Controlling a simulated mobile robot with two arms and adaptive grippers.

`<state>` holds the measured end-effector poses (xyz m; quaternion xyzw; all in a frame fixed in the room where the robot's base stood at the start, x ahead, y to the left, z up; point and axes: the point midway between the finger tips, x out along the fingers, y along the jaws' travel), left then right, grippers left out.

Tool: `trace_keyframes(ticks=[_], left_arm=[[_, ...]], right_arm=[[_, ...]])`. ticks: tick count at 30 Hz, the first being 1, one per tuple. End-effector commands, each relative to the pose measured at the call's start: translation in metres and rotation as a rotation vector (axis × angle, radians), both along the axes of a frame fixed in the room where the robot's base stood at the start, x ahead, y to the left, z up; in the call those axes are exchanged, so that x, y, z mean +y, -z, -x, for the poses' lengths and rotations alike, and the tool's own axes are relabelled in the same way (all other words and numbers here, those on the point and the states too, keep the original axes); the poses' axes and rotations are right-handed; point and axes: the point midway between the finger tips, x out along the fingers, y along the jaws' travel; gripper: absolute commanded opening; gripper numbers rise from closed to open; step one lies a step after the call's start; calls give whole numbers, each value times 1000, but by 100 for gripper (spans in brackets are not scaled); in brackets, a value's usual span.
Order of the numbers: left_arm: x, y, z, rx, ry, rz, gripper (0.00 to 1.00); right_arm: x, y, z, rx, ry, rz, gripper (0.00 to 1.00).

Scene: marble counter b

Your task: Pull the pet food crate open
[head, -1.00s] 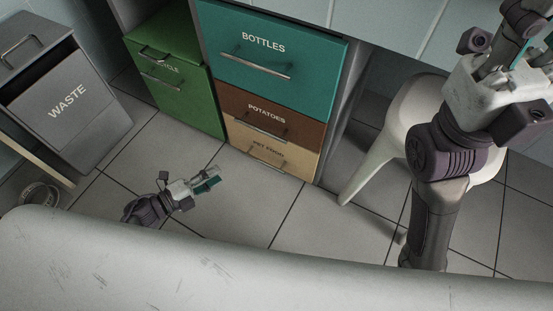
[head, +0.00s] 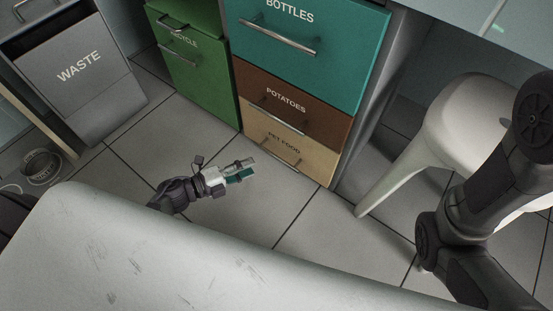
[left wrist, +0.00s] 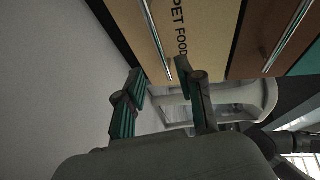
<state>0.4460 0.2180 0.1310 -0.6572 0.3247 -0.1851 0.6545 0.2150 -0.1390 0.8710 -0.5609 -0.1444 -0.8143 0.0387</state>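The pet food crate (head: 316,163) is the tan bottom front of the drawer stack, with a metal bar handle (head: 278,152). It looks flush with the potatoes front above it. My left gripper (head: 241,170) is low over the floor, to the left of the crate and apart from it. In the left wrist view my left gripper's fingers (left wrist: 162,98) are spread with nothing between them. The crate front (left wrist: 197,25) and its handle (left wrist: 156,38) lie just beyond the fingertips. My right gripper is out of view; only part of that arm shows at the right.
The brown potatoes drawer (head: 313,120) and teal bottles drawer (head: 345,52) are stacked above. A green recycle bin (head: 205,90) and grey waste bin (head: 100,100) stand to the left. A white stool (head: 470,115) stands right. A metal bowl (head: 42,165) is on the floor. Floor before the crate is clear.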

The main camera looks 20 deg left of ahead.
Motion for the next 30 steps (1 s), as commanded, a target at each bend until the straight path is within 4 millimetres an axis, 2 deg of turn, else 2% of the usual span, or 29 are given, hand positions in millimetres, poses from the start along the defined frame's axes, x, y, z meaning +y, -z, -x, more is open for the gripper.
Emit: trace_keyframes(ticks=[1, 3, 13, 18, 27, 28, 30], left_arm=[[-9, 6, -10, -6, 0, 1, 37], [-19, 9, -21, -6, 1, 2, 37], [-59, 19, -64, -3, 0, 1, 37], [-67, 19, -73, -2, -1, 0, 37], [-69, 19, -75, -1, -1, 0, 37], [-69, 19, -75, -1, -1, 0, 36], [-69, 19, -75, -1, -1, 0, 24]], right_arm=[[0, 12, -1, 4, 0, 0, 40], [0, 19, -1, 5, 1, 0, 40], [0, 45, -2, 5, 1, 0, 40], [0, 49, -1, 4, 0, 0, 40], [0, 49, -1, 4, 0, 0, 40], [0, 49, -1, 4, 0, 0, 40], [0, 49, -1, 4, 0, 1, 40]])
